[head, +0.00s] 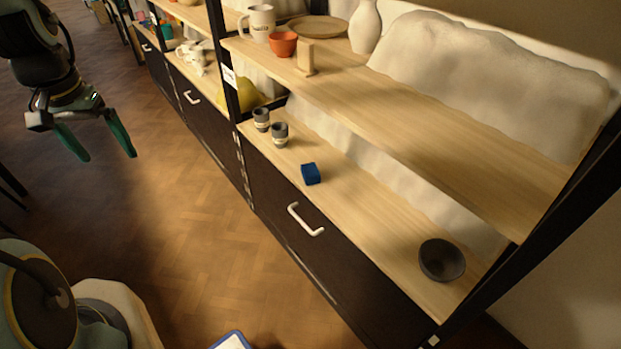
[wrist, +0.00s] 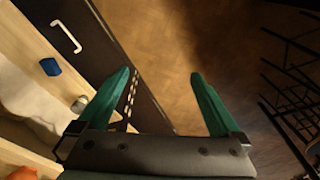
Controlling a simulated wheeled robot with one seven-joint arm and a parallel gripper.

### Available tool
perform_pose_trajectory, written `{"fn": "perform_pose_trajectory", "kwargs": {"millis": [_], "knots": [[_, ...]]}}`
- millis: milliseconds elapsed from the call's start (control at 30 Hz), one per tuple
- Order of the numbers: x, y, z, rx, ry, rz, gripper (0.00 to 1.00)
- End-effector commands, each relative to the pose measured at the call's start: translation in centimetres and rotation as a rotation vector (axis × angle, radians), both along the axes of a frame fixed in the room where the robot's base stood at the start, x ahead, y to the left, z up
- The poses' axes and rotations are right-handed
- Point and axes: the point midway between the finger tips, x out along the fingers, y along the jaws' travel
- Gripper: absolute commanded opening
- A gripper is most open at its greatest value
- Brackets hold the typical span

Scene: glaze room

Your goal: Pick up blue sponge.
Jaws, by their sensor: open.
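The blue sponge (head: 310,174) is a small dark blue block on the lower wooden shelf, near its front edge and above a white drawer handle. It also shows in the wrist view (wrist: 50,67), at the left on the shelf. My gripper (head: 106,158) is open and empty, in the air over the floor, to the left of the shelf unit and well apart from the sponge. In the wrist view my gripper's two green fingers (wrist: 165,85) are spread wide with only floor and the cabinet front between and behind them.
Two small grey cups (head: 280,134) stand left of the sponge, and a dark bowl (head: 442,260) stands at the shelf's right end. The upper shelf (head: 440,125) overhangs the back. It holds a mug (head: 258,23), an orange pot (head: 283,44) and a vase (head: 365,27). The floor ahead is clear.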

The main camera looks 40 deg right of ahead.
Motion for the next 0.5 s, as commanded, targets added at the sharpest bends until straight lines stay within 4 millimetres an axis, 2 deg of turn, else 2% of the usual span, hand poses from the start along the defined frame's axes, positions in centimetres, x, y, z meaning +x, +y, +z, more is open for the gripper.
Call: {"fn": "perform_pose_trajectory", "kwargs": {"millis": [33, 133, 233, 400, 500], "knots": [[1.2, -3.7, -2.9, -0.005, 0.007, -0.144, 1.0], [2.7, -10.7, -6.3, -0.026, 0.006, -0.417, 1.0], [2.7, -18.1, -10.0, -0.061, 0.002, -0.681, 1.0], [0.1, -30.0, -16.1, -0.151, -0.015, -1.077, 1.0], [-2.0, -35.4, -18.8, -0.206, -0.031, -1.251, 1.0]]}}
